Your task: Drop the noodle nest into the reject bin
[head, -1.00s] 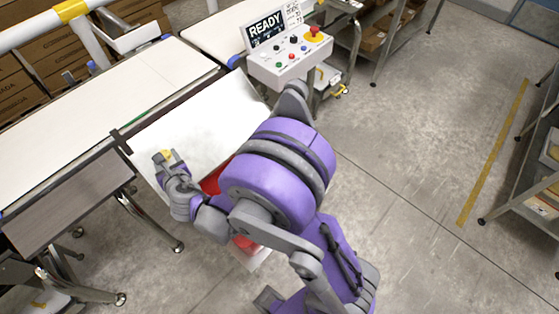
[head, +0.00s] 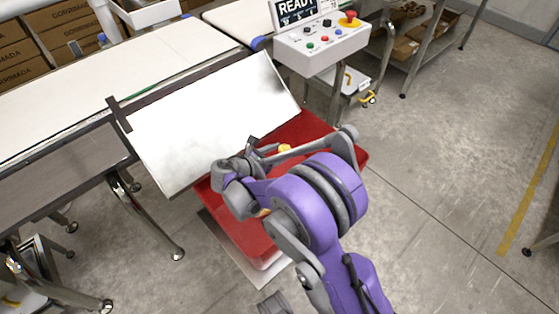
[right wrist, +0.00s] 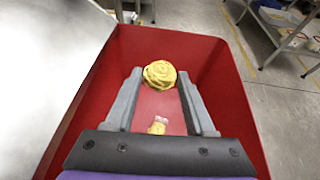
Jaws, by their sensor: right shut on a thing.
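The yellow noodle nest (head: 285,147) is small in the head view, at the tip of my right gripper (head: 270,146). In the right wrist view the round, coiled nest (right wrist: 160,74) sits between the fingertips of my right gripper (right wrist: 160,78), which is shut on it. The red reject bin (head: 318,128) lies beneath, and the nest shows over its inside in both views. The bin's red wall (right wrist: 222,70) also shows in the wrist view. My arm hides part of the bin in the head view.
A tilted white plate (head: 205,120) borders the bin on the left. A control box (head: 322,45) with buttons stands behind it. A small yellow and white item (right wrist: 157,127) shows low between my fingers.

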